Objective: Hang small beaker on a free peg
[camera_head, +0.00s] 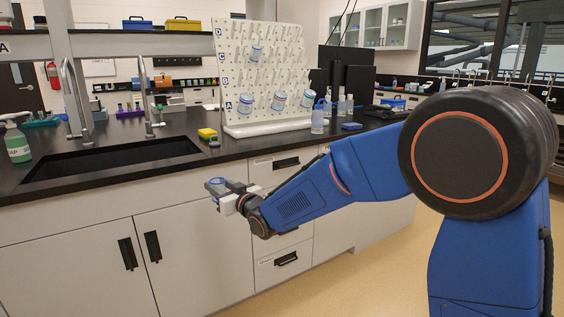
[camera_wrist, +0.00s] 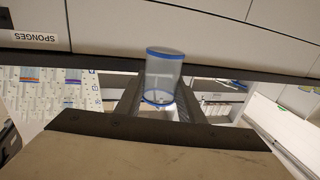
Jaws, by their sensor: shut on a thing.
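The small beaker (camera_wrist: 163,78) is a clear cylinder with blue rims. In the wrist view it sits between the two fingers of my gripper (camera_wrist: 158,100), which is shut on it. In the head view my gripper (camera_head: 226,193) is in front of the counter's drawers, below and in front of the pegboard. The beaker (camera_head: 216,185) shows small there and partly hidden. The white pegboard (camera_head: 262,62) stands upright on the counter with rows of pegs. Many pegs are bare.
A black sink (camera_head: 110,160) with tall taps (camera_head: 148,100) lies left of the pegboard. A yellow sponge (camera_head: 207,133) lies near the sink. A wash bottle (camera_head: 317,118) and other bottles stand right of the board. The counter edge and drawers are close to my gripper.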

